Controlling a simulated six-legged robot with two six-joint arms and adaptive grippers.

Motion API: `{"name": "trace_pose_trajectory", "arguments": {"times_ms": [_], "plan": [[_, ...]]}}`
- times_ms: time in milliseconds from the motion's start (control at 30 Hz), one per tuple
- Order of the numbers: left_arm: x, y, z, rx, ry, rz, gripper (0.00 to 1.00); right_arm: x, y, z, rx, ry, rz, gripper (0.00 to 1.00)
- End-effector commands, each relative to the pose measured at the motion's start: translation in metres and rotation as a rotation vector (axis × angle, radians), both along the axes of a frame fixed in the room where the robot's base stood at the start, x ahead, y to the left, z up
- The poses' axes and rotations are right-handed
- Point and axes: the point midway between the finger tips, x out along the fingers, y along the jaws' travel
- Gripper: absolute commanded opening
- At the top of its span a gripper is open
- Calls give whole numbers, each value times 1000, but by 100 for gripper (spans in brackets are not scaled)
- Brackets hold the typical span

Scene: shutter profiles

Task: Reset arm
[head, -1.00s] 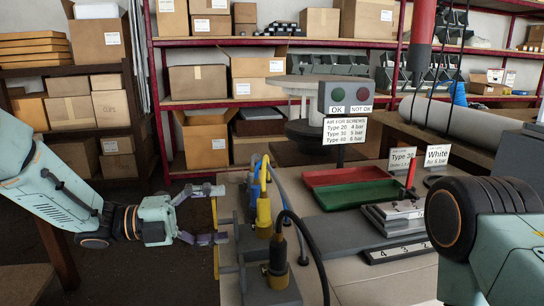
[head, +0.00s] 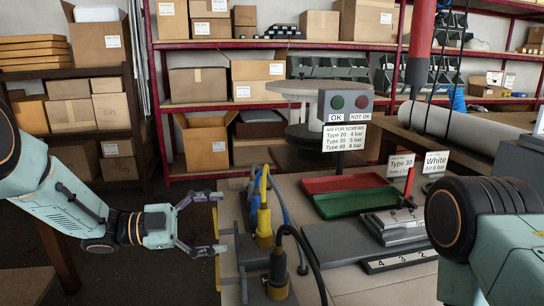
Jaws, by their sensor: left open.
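My left gripper (head: 212,223) is open and empty, at the left edge of the workbench (head: 345,289). I cannot tell whether the fingers touch the plate. My right arm shows at the right edge, but its gripper is out of view.
Yellow (head: 264,215) and black (head: 278,268) cabled tools stand right of the left gripper. Red (head: 342,183) and green (head: 352,202) trays, a button box (head: 346,102) and signs stand farther back. Shelves with boxes line the back.

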Motion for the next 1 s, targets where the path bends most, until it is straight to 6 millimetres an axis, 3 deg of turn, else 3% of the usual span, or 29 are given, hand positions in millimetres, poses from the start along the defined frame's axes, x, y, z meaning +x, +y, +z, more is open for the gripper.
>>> {"name": "trace_pose_trajectory", "arguments": {"times_ms": [700,1000], "plan": [[8,2,-10,-111,548,1,86,0,0,-16,0,0,0,40],[10,2,-13,-142,700,1,86,0,0,-23,0,0,0,40]]}}
